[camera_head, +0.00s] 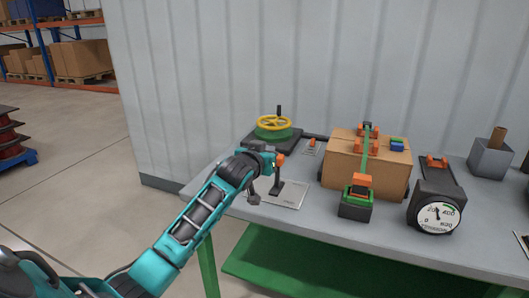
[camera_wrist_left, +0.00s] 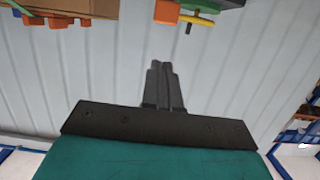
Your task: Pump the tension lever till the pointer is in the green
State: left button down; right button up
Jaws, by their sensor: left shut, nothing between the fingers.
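A ratchet tensioner (camera_head: 357,205) with an orange lever handle (camera_head: 361,181) sits on a green strap (camera_head: 366,150) at the front of a cardboard box. A round white gauge (camera_head: 437,218) marked for tension stands to its right. Its pointer is near upright and a green band shows at the upper right; whether they meet is too small to tell. My left gripper (camera_head: 270,157) is left of the box, above a white plate, apart from the tensioner. Its fingers are together and empty in the left wrist view (camera_wrist_left: 162,85). My right gripper is out of view.
The cardboard box (camera_head: 340,164) stands on the grey table (camera_head: 320,225). A yellow handwheel (camera_head: 274,123) is behind my left gripper. A dark post (camera_head: 278,185) stands on the white plate close to it. A grey bin (camera_head: 490,160) stands at the right. A corrugated wall closes the back.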

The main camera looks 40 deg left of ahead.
pick_arm(q)
jog(key=shift+s+d+r, duration=0.15)
jog(key=shift+s+r, duration=0.15)
jog(key=shift+s, duration=0.25)
jog(key=shift+s+d+r, duration=0.1)
jog(key=shift+s+r, duration=0.2)
jog(key=shift+s, duration=0.2)
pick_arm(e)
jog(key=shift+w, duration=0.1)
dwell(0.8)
